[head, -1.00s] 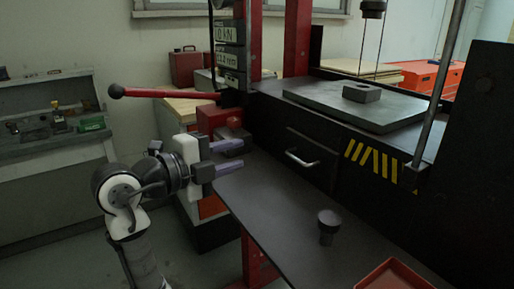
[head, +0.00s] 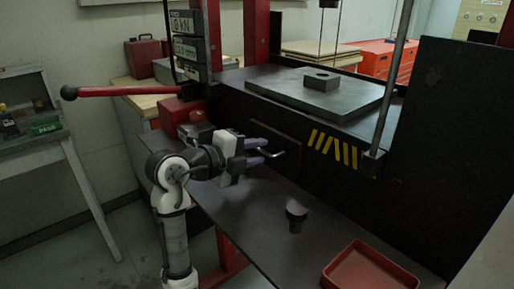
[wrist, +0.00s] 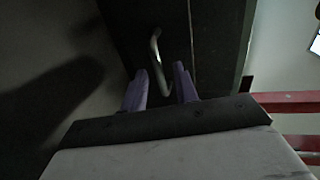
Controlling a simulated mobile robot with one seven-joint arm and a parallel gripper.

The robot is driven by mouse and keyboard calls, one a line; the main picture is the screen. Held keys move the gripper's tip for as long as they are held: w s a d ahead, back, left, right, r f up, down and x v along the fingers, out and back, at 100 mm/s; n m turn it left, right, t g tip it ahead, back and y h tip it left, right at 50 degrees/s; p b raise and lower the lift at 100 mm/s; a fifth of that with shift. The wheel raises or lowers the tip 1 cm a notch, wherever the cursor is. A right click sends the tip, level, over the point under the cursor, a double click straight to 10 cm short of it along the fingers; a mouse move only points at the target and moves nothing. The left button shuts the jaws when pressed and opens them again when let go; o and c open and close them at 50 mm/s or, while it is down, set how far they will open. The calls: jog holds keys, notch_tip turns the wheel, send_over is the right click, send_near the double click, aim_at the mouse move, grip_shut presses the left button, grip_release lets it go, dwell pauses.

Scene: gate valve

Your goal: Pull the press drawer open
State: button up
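The press drawer (head: 290,136) is a dark front panel set in the black press body, and it looks closed. Its curved metal handle (head: 270,154) sticks out at the left part of the panel. My gripper (head: 263,152) is open, with its two purple fingers pointing right at the handle. In the wrist view the handle (wrist: 156,62) stands ahead, its lower end between the fingertips of my gripper (wrist: 162,78). A gap shows between the fingers. I cannot tell whether either finger touches the handle.
A dark knobbed part (head: 296,214) stands on the black bench (head: 245,215) under the drawer. A red tray (head: 368,270) lies at the bench's front right. A red lever (head: 125,91) reaches left from the press. The bench between my gripper and the knobbed part is clear.

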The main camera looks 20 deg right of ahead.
jog(key=shift+w+d+f, duration=0.1)
jog(key=shift+d, duration=0.25)
jog(key=shift+c, duration=0.4)
grip_shut()
jog(key=shift+a, duration=0.1)
